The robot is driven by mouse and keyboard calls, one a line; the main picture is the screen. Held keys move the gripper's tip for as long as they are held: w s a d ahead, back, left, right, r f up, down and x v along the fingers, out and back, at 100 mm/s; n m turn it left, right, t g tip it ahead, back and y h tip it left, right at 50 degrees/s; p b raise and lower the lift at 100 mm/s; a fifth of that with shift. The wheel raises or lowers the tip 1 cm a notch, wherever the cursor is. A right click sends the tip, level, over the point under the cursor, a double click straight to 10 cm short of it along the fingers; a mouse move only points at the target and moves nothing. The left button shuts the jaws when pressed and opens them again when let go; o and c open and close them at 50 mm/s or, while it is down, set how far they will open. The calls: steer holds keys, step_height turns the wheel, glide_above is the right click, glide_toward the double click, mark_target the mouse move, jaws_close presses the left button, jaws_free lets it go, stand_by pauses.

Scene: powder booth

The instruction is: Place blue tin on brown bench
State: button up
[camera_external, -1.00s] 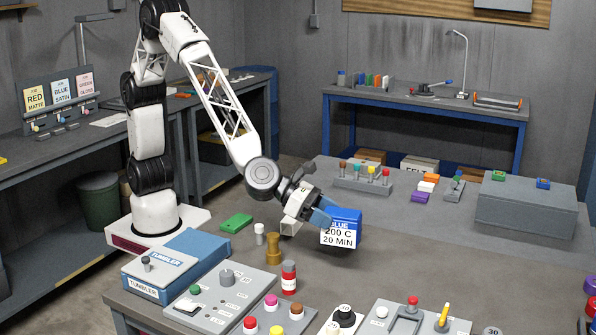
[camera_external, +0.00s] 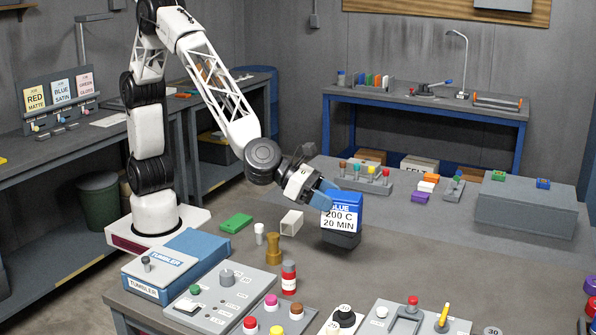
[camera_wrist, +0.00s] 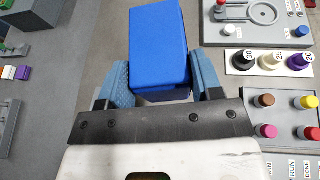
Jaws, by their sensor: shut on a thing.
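The blue tin (camera_external: 348,202) has a white label reading BLUE, 200 C, 20 MIN, and a dark lower part. My gripper (camera_external: 328,192) is shut on it from the upper left. In the wrist view the tin (camera_wrist: 160,45) is between the two blue fingers of my gripper (camera_wrist: 155,85). The tin is over the middle of the grey work surface; I cannot tell whether its bottom touches it. No top looks clearly brown; the blue-framed bench (camera_external: 430,106) at the back has a grey-brown top.
A white open box (camera_external: 291,222), a green block (camera_external: 236,223) and a brass-coloured piece (camera_external: 273,248) stand left of the tin. Control panels (camera_external: 235,290) line the front. A grey box (camera_external: 525,207) stands at the right. The surface between tin and grey box is clear.

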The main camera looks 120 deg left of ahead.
steer(key=s+a+r+n+y, duration=0.1)
steer(key=s+a+n+y, duration=0.15)
steer(key=a, duration=0.45)
steer(key=s+a+r+n+y, duration=0.1)
steer(key=s+a, duration=0.2)
steer(key=a, duration=0.4)
steer(key=s+a+f+n+g+y, duration=0.2)
steer(key=s+a+n+g+y, duration=0.55)
steer(key=s+a, duration=1.9)
step_height(320, 180, down, 14)
steer(key=w+a, duration=0.1)
steer(key=w, duration=0.1)
steer(key=shift+a+f+n+h, duration=0.15)
steer(key=shift+n+h, duration=0.15)
steer(key=shift+n, duration=0.1)
steer(key=shift+g, duration=0.35)
steer(key=w+a+f, duration=0.1)
steer(key=w+a, duration=0.3)
steer(key=w, duration=1.1)
steer(key=shift+w+a+f, duration=0.15)
steer(key=shift+a+f, duration=0.05)
steer(key=shift+f, duration=1.8)
